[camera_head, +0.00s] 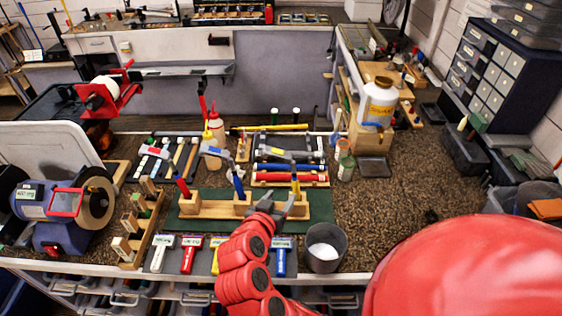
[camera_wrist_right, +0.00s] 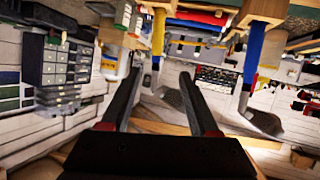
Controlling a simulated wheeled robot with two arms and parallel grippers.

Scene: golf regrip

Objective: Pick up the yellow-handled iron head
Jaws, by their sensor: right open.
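The yellow-handled iron head stands upright in the wooden stand, its yellow handle (camera_head: 295,186) at the right end and its grey head (camera_head: 279,155) on top. In the right wrist view, which appears upside down, the yellow handle (camera_wrist_right: 158,34) and grey head (camera_wrist_right: 174,97) show beyond my fingers. My right gripper (camera_head: 275,198) is open and empty, in front of the stand near the yellow handle. Its two fingers (camera_wrist_right: 160,75) are spread in the wrist view, with the iron between them in the picture; I cannot tell how far away it is. My left gripper is not in view.
The blue-handled iron (camera_head: 239,188) and red-handled iron (camera_head: 182,187) stand to the left in the same wooden stand (camera_head: 212,209). A grey cup (camera_head: 325,248) is right of my gripper. The speckled bench (camera_head: 400,200) is largely clear at right.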

